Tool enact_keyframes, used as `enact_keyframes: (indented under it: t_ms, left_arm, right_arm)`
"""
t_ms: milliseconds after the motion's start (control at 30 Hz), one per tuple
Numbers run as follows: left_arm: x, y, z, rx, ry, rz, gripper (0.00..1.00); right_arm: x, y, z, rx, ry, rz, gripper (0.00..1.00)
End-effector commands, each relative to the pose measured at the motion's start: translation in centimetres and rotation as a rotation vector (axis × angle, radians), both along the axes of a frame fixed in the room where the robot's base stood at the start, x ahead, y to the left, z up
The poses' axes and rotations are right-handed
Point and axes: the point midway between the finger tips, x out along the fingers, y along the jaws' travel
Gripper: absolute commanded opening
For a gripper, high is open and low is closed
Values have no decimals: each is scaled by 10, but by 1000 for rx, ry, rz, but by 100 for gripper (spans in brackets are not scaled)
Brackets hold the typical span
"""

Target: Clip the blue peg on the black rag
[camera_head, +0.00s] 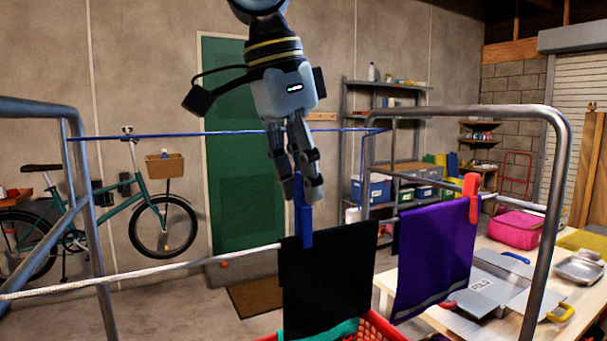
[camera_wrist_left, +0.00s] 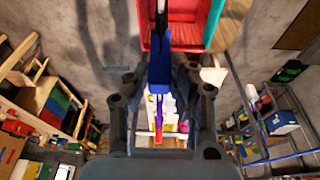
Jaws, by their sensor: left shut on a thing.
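The black rag (camera_head: 335,285) hangs over the white line in the middle of the head view. My left gripper (camera_head: 303,192) points down above it and is shut on the blue peg (camera_head: 306,225). The peg is upright, and its lower end overlaps the rag's top edge near the rag's left side. I cannot tell whether its jaws straddle the rag and line or are in front of them. In the left wrist view the blue peg (camera_wrist_left: 159,72) shows between my fingers. My right gripper is not in view.
A purple cloth (camera_head: 433,260) with a red peg (camera_head: 471,190) hangs to the right on the same line. A red basket (camera_head: 378,327) stands below the rag. Metal frame bars (camera_head: 555,180) flank the line. A table (camera_head: 490,246) with metal items is at right.

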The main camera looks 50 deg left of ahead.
Motion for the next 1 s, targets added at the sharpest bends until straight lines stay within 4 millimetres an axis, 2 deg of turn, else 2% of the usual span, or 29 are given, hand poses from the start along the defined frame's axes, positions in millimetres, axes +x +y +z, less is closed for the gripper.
enact_keyframes:
  t_ms: [667, 700, 900, 1000]
  left_arm:
    - [-1, -1, -35, -1, 3, 0, 0]
    - [-1, 0, -34, -1, 3, 0, 23]
    - [-1, 0, -33, -1, 1, 0, 48]
    - [0, 0, -33, -1, 1, 0, 48]
  right_arm:
    - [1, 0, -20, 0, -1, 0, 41]
    - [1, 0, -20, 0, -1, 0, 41]
    - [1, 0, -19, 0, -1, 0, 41]
    - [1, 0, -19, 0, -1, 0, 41]
